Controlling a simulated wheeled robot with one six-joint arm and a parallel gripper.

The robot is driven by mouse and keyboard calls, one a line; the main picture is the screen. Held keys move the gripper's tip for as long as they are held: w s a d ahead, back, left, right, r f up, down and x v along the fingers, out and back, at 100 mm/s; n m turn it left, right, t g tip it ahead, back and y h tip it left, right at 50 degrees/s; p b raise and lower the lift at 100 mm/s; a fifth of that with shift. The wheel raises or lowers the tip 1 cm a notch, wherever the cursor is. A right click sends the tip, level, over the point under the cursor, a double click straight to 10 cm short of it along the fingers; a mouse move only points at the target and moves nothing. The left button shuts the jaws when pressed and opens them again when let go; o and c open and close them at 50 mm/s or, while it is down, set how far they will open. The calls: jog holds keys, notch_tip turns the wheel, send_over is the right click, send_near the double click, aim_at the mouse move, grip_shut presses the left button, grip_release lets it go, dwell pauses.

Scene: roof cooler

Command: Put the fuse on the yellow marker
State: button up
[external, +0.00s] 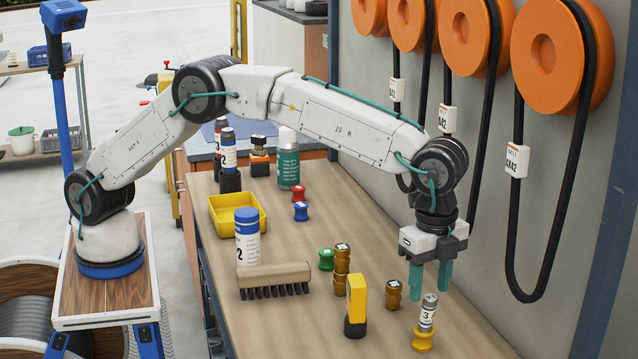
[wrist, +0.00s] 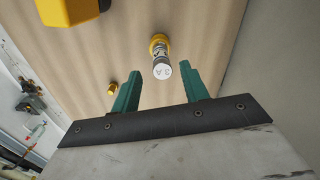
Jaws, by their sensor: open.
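The fuse (external: 428,313), a small cylinder with a grey top and a white label with a 3, stands about upright on the yellow marker (external: 423,341), a short waisted piece on the bench. In the wrist view, the fuse (wrist: 161,69) shows its top end, printed 3 A, with the yellow marker (wrist: 158,42) at its foot. My gripper (external: 430,280) points down above the fuse, its two teal fingers apart. In the wrist view, the gripper (wrist: 160,72) has the fuse in line with its gap, with free space on both sides and no visible contact.
A yellow block with a black foot (external: 356,302) and brass pieces (external: 393,294) stand left of the fuse. A brush (external: 274,279), green (external: 326,259), red (external: 299,194) and blue (external: 300,211) markers stand farther left. Orange reels with hanging black cables (external: 517,160) line the wall.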

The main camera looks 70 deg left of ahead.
aim_at(428, 296)
notch_tip(428, 296, up, 6)
jog(key=shift+f, duration=0.2)
jog(key=shift+a+r, duration=0.15)
jog(key=a+r+n, duration=0.2)
jog(key=a+r, duration=0.2)
jog(key=a, duration=0.3)
jog(key=a+r+n, duration=0.1)
jog(key=a+r, duration=0.4)
jog(key=a, duration=0.2)
jog(key=s+a+r+n, duration=0.2)
jog(key=s+a+r, duration=0.15)
jog(key=a, duration=0.65)
jog(key=s+a+r+n, duration=0.25)
jog(key=s+a, duration=0.25)
jog(key=a, duration=0.4)
jog(key=s+a+f+n+t, duration=0.1)
jog(key=s+a+n, duration=0.1)
jog(key=s+a, duration=0.55)
jog(key=s+a+f+n, duration=0.2)
jog(key=s+a+n, duration=0.1)
jog(key=s+a, duration=0.45)
jog(key=s+a+f+n, duration=0.1)
jog(key=s+a+f, duration=0.1)
jog(key=s+f, duration=0.2)
jog(key=s+a+f+n, duration=0.2)
jog(key=s+f, duration=0.2)
jog(key=s, duration=0.5)
jog(key=shift+s+a, duration=0.25)
jog(key=shift+a, duration=0.1)
